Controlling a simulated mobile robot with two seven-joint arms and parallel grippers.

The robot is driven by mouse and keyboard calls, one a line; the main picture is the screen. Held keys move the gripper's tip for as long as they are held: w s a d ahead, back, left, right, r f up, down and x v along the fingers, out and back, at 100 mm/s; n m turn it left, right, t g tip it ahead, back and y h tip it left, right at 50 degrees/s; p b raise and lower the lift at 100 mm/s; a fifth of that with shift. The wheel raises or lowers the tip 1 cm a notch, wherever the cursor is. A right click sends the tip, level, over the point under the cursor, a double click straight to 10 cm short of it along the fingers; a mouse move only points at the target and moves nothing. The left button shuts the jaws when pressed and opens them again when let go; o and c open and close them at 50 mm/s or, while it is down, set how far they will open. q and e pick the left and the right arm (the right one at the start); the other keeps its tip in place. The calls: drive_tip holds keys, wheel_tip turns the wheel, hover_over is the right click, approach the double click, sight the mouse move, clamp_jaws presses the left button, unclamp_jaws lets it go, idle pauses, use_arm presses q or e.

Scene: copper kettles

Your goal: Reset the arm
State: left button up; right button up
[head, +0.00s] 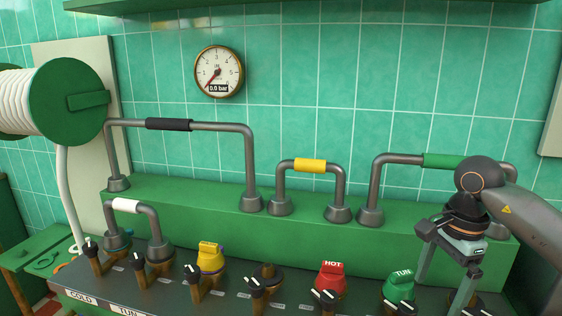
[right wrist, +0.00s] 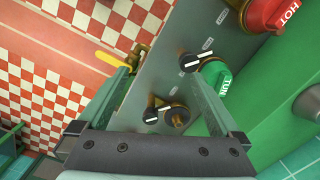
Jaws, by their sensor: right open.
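My right gripper (head: 443,284) hangs over the right end of the dark control panel (head: 232,301) with its fingers pointing down and apart. In the right wrist view my right gripper (right wrist: 165,78) is open, with nothing seen held between its fingers. A green cap marked TUN (head: 400,285) stands just left of it in the head view; the cap also shows beside the right finger in the wrist view (right wrist: 217,82). Black knobs with white marks (right wrist: 195,60) lie below and between the fingers. My left gripper is not in view.
A red HOT cap (head: 331,277) and a yellow cap (head: 210,257) stand along the panel. Grey pipes with black (head: 168,125), yellow (head: 310,165), green (head: 443,161) and white (head: 126,205) sleeves rise behind. A gauge (head: 219,72) hangs on the tiled wall. A hose reel (head: 65,102) is at left.

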drive_tip(key=s+a+f+g+y, duration=0.2)
drive_tip(key=a+f+y, duration=0.3)
drive_tip(key=a, duration=0.8)
drive_tip(key=s+a+r+m+t+y+p, duration=0.2)
drive_tip(key=a+m+y, duration=0.5)
drive_tip(key=a, duration=0.1)
drive_tip(key=s+a+r+m+t+y+p, duration=0.1)
drive_tip(key=a+r+m+t+y, duration=0.15)
drive_tip(key=a+m+y, duration=0.5)
drive_tip(key=w+d+f+m+t+h+p, duration=0.1)
drive_tip(key=d+f+m+t+h, duration=0.5)
drive_tip(key=m, duration=0.8)
drive_tip(key=w+d+f+m+t+h+p, duration=0.1)
drive_tip(key=d+f+m+t+h, duration=0.55)
drive_tip(key=m, duration=0.75)
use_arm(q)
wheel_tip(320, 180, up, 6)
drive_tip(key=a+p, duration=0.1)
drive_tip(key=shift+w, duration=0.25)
use_arm(e)
drive_tip(key=s+d+f+m+g+h, duration=0.2)
drive_tip(key=s+f+m+g, duration=0.1)
drive_tip(key=s+f+m, duration=0.3)
drive_tip(key=s+d+f+m+g+h, duration=0.2)
drive_tip(key=s+f+m, duration=0.4)
drive_tip(key=s+f, duration=0.4)
drive_tip(key=shift+d+f+g+h, duration=0.4)
drive_tip(key=shift+d+h, duration=0.1)
drive_tip(key=shift+h, duration=0.3)
